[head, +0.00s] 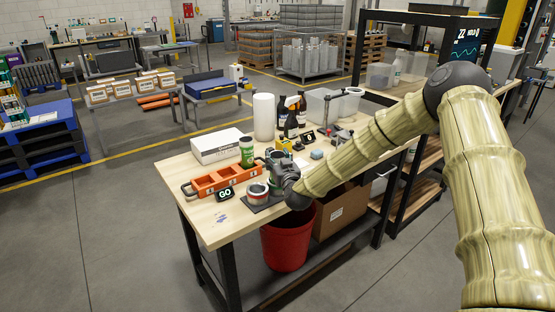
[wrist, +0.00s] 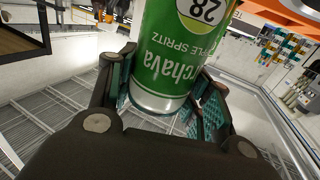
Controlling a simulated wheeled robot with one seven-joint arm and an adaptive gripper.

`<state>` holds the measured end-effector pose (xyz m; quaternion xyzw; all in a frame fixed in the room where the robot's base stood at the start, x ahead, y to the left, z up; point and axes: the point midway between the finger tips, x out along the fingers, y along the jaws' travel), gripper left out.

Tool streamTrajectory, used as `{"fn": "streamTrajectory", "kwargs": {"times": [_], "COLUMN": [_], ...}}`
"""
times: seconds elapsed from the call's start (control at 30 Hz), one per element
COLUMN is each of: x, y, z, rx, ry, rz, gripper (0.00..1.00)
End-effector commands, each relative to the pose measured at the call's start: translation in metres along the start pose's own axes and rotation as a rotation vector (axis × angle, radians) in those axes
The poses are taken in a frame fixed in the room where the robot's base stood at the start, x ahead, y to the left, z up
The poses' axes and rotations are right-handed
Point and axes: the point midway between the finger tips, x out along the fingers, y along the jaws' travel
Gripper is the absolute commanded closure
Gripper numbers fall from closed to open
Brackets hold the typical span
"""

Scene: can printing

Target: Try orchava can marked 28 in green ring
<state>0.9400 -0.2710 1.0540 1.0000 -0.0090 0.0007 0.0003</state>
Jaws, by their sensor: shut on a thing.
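The orchava can (wrist: 180,50) is green with a yellow-green patch reading 28 and the words apple spritz. In the wrist view its print is upside down and its silver rim faces my palm. My gripper (wrist: 160,105) is shut on it, with a finger on each side. In the head view my gripper (head: 272,163) is over the table, and a green can (head: 247,152) shows just left of it; I cannot tell whether it is the held one. A round red and white piece (head: 258,190) sits on a dark pad (head: 262,205). I cannot make out a green ring.
A white box (head: 217,146), white cylinder (head: 264,116) and spray bottle (head: 292,110) stand behind. A red bin (head: 287,240) is below the front edge.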

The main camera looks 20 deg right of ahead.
Motion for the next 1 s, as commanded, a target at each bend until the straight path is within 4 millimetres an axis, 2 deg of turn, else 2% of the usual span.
{"fn": "streamTrajectory", "kwargs": {"times": [0.23, 0.27, 0.3, 0.37, 0.4, 0.77, 0.87, 1.0], "x": [-0.001, -0.001, -0.001, -0.001, -0.001, -0.003, -0.01, -0.031], "y": [0.0, 0.0, 0.0, 0.0, 0.0, 0.0, 0.0, 0.0], "z": [0.002, 0.002, 0.002, 0.002, 0.002, 0.001, 0.001, 0.0], "rx": [0.0, 0.0, 0.0, 0.0, 0.0, 0.0, 0.0, 0.0], "ry": [-0.003, -0.003, -0.003, -0.003, -0.002, -0.002, -0.001, -0.002], "rz": [0.0, 0.0, 0.0, 0.0, 0.0, 0.0, 0.0, -0.001], "gripper": [0.6, 0.45, 0.38, 0.27, 0.26, 0.26, 0.26, 0.26]}}
